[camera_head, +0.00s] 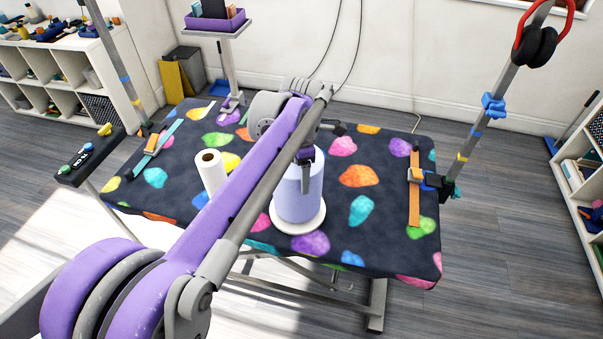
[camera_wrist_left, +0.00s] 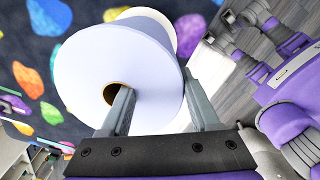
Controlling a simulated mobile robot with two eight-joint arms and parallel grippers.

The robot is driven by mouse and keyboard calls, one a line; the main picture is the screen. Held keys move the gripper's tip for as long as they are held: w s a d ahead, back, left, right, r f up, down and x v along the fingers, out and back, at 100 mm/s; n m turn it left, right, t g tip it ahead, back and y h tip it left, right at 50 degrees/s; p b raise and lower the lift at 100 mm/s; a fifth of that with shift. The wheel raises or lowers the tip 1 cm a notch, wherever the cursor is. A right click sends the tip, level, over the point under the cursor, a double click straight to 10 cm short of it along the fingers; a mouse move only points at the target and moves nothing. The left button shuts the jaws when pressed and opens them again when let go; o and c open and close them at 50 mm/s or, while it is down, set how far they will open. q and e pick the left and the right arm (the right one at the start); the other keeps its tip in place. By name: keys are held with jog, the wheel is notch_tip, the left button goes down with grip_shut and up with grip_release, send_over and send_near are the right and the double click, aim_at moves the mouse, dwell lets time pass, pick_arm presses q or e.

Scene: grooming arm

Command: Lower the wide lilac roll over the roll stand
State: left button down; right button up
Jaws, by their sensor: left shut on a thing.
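The wide lilac roll (camera_head: 299,195) is upright above the round white base of the roll stand (camera_head: 309,226) on the patterned table. The stand's post is hidden, and I cannot tell whether the roll touches the base. My left gripper (camera_head: 306,172) is at the roll's top, shut on its wall. In the left wrist view, one finger of the gripper (camera_wrist_left: 163,108) reaches into the core of the roll (camera_wrist_left: 90,60) and the other is outside it. The white base (camera_wrist_left: 172,121) shows behind the roll there. My right gripper is not in view.
A narrow white paper roll (camera_head: 211,171) stands on the table (camera_head: 385,200) left of the lilac roll. An orange strap (camera_head: 414,200) lies at the right and a teal strap (camera_head: 158,146) at the left. A post (camera_head: 480,100) rises at the table's right edge.

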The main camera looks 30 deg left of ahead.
pick_arm(q)
jog(key=shift+f+b, duration=0.55)
jog(key=shift+f, duration=0.5)
jog(key=shift+c, duration=0.2)
grip_release()
jog(key=shift+r, duration=0.1)
notch_tip(320, 180, up, 11)
jog(key=shift+f+p, duration=0.1)
jog(key=shift+p, duration=0.65)
jog(key=s+d+f+m+t+p, duration=0.2)
jog(key=s+f+m, duration=0.4)
jog(key=s+m, duration=0.3)
jog(key=s+d+f+m+t+p, duration=0.3)
jog(key=s+m, duration=0.6)
jog(key=m, duration=0.8)
notch_tip(320, 180, down, 3)
jog(key=shift+d+f+m+p, duration=0.1)
jog(key=shift+d+m+p, duration=0.2)
jog(key=shift+d+p, duration=0.65)
